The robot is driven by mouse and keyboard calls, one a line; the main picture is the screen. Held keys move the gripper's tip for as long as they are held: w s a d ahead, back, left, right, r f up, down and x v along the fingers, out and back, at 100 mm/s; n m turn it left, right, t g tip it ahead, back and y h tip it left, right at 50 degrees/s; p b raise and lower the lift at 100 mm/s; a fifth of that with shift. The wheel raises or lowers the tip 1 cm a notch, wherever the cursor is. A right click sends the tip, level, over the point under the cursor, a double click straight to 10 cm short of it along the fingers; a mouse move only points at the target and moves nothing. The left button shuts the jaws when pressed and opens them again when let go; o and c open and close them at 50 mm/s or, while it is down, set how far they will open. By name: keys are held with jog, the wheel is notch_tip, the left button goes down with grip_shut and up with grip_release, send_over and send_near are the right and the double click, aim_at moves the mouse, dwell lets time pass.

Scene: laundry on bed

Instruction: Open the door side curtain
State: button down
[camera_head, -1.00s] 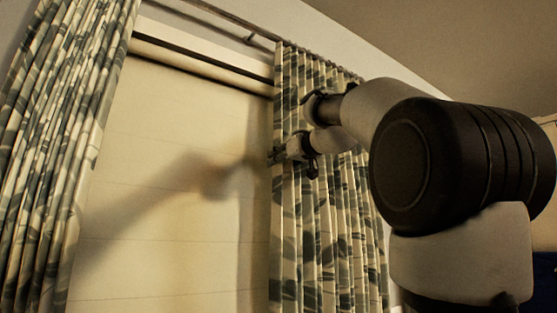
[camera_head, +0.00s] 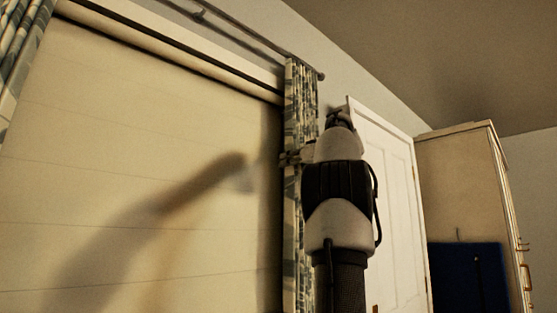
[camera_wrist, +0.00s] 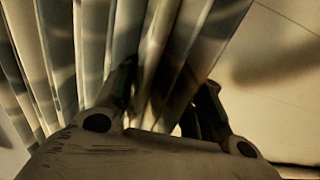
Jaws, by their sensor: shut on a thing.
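The door side curtain (camera_head: 300,92) hangs at the right end of the rod, bunched into a narrow patterned strip beside the white door. My gripper (camera_head: 286,158) is at the curtain's left edge, about halfway up what shows of it. In the wrist view, curtain folds (camera_wrist: 150,60) run between the two fingers of my gripper (camera_wrist: 165,100), which is shut on them. My arm hides part of the curtain. The other curtain (camera_head: 18,50) shows only partly at the far left.
A pale blind (camera_head: 130,130) covers the window between the curtains. The curtain rod (camera_head: 250,38) ends just right of the bunched curtain. A white door (camera_head: 395,190), a tall cabinet (camera_head: 468,180) and a dark blue panel (camera_head: 468,275) stand to the right.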

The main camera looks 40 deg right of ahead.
jog(key=shift+d, duration=0.75)
jog(key=c, duration=0.9)
grip_release()
jog(key=s, duration=1.2)
jog(key=shift+d, duration=0.15)
